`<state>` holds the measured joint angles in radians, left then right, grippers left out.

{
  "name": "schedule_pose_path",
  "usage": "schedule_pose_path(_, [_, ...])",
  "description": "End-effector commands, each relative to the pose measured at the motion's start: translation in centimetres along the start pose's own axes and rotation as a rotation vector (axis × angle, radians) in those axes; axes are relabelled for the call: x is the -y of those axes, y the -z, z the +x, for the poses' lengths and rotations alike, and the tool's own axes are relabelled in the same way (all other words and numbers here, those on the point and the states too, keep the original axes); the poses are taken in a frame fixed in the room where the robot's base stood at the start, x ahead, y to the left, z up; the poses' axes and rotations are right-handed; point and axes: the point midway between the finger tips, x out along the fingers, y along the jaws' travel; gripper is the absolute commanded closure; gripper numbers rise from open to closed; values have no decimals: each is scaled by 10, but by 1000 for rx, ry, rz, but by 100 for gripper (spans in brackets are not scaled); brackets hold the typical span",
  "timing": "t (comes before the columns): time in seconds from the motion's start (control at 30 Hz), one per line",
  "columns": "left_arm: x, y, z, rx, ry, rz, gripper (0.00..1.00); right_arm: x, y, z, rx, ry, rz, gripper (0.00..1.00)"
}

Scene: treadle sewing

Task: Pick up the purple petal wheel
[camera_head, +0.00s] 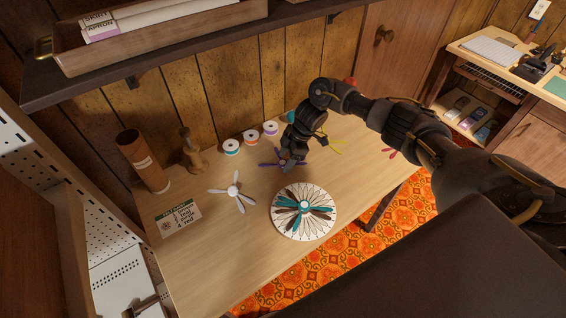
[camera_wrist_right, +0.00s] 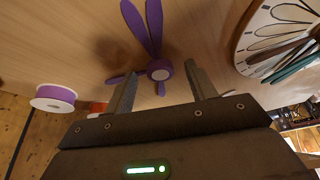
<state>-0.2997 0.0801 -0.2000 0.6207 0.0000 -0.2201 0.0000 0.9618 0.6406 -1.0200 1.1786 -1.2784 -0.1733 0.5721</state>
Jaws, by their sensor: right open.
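The purple petal wheel (camera_wrist_right: 144,28) lies on the wooden table, its round hub with a pale centre and its long petals showing in the right wrist view. In the head view, part of the purple petal wheel (camera_head: 268,163) shows beside my right gripper (camera_head: 289,166), which hides the rest. My right gripper (camera_wrist_right: 163,72) is open, with its two fingers on either side of the hub in the right wrist view. I cannot tell whether they touch it. My left gripper is not in view.
A round white dial (camera_head: 290,229) with teal and brown petals stands close by. A white petal wheel (camera_head: 239,203), a printed card (camera_head: 178,218), several thread spools (camera_head: 231,147) and a brown tube (camera_head: 146,166) are on the table (camera_head: 209,258).

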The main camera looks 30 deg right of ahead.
Motion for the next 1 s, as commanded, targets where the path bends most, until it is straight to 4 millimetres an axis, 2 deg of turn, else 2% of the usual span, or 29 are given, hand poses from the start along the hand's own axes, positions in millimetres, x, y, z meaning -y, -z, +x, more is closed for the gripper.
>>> schedule_pose_path(0.07, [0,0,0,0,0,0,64,0,0,0,0,0,0,44])
schedule_pose_path(0.43, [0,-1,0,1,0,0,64,0,0,-1,0,0,0,91])
schedule_pose_path(0.77, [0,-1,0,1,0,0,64,0,1,-4,0,-1,-1,92])
schedule_pose_path(1.0, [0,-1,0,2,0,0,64,-1,11,-27,-1,-3,-2,92])
